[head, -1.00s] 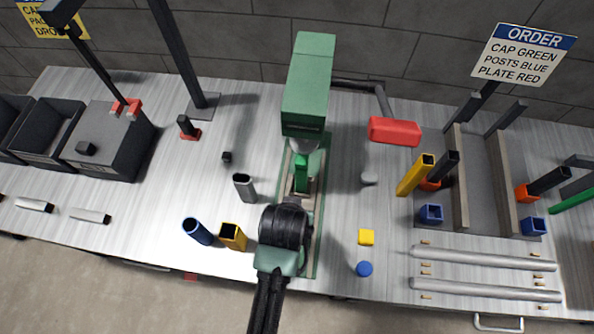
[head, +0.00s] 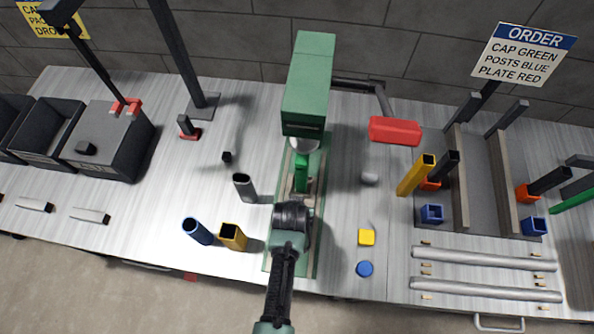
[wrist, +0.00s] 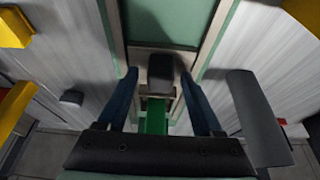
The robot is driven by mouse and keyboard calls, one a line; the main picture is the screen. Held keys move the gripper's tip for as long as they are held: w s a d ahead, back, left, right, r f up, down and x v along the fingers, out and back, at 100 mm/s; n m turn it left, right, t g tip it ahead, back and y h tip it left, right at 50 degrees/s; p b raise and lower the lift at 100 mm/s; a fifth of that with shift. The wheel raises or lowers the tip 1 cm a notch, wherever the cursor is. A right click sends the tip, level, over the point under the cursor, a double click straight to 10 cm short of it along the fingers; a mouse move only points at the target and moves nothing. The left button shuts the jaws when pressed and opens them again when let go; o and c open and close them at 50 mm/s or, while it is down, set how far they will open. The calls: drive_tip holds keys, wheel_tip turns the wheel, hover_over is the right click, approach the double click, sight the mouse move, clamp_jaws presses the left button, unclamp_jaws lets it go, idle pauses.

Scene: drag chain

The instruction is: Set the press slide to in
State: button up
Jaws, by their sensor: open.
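The green press (head: 308,85) stands at the middle of the bench, with a red handle (head: 395,130) on its arm at right. Below it a pale channel in a green base (head: 318,190) runs toward the front edge. A bright green piece (head: 301,172) is in the channel under the press head and also shows in the wrist view (wrist: 153,117). My gripper (head: 296,212) is over the channel, in front of the green piece. In the wrist view its blue fingers (wrist: 160,80) are open on either side of a dark block (wrist: 161,70), with gaps visible. In the head view my arm hides this block.
A grey tube (head: 244,187), a blue tube (head: 197,231) and a yellow tube (head: 232,236) stand left of the channel. A yellow cap (head: 366,237) and a blue cap (head: 364,269) lie to its right. A tall post (head: 180,60) stands behind left.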

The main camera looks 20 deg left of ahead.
clamp_jaws()
idle(0.3)
idle(1.1)
